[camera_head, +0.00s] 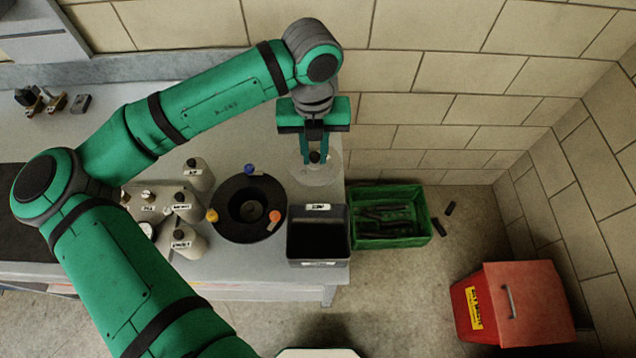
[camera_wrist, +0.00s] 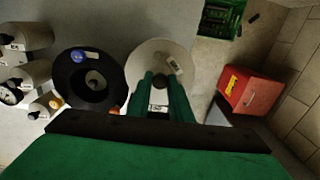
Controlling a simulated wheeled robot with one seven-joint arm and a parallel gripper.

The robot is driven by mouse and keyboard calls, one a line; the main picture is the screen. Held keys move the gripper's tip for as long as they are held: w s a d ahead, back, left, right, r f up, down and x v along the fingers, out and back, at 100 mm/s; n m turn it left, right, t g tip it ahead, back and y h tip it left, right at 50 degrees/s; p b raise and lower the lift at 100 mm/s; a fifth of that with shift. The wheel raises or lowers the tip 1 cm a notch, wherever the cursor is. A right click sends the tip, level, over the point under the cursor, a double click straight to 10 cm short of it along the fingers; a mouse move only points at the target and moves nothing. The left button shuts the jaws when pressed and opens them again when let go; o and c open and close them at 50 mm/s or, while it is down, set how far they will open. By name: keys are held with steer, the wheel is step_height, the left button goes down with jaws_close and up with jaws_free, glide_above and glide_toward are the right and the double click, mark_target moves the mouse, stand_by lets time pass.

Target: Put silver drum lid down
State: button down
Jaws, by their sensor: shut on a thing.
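The silver drum lid (camera_head: 322,176) is a pale round disc at the right end of the bench, with a dark knob in its middle. In the wrist view the lid (camera_wrist: 150,58) shows a small white label near its knob. My gripper (camera_head: 315,156) points down over it, shut on the knob; it also shows in the wrist view (camera_wrist: 160,86). I cannot tell whether the lid touches the bench top or hangs just above it. Its near part is hidden by my fingers in the wrist view.
A black round drum (camera_head: 225,217) with blue, orange and red knobs stands left of the lid. A dark open bin (camera_head: 318,264) sits at the bench's front corner. Several labelled bottles (camera_head: 188,207) crowd further left. A green crate (camera_head: 390,243) and red box (camera_head: 530,305) stand right.

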mark_target(317, 174)
steer(key=f, duration=0.7)
steer(key=w+f, duration=0.1)
steer(key=f, duration=0.2)
steer(key=shift+d+f, duration=0.3)
steer(key=shift+a, duration=0.2)
steer(key=shift+d+f, duration=0.1)
steer(key=shift+d, duration=0.05)
steer(key=c, duration=1.6)
jaws_free()
steer(key=shift+s+d, duration=0.1)
steer(key=shift+r, duration=0.3)
step_height(317, 174, up, 12)
steer(key=shift+f, duration=0.2)
steer(key=shift+a, duration=0.2)
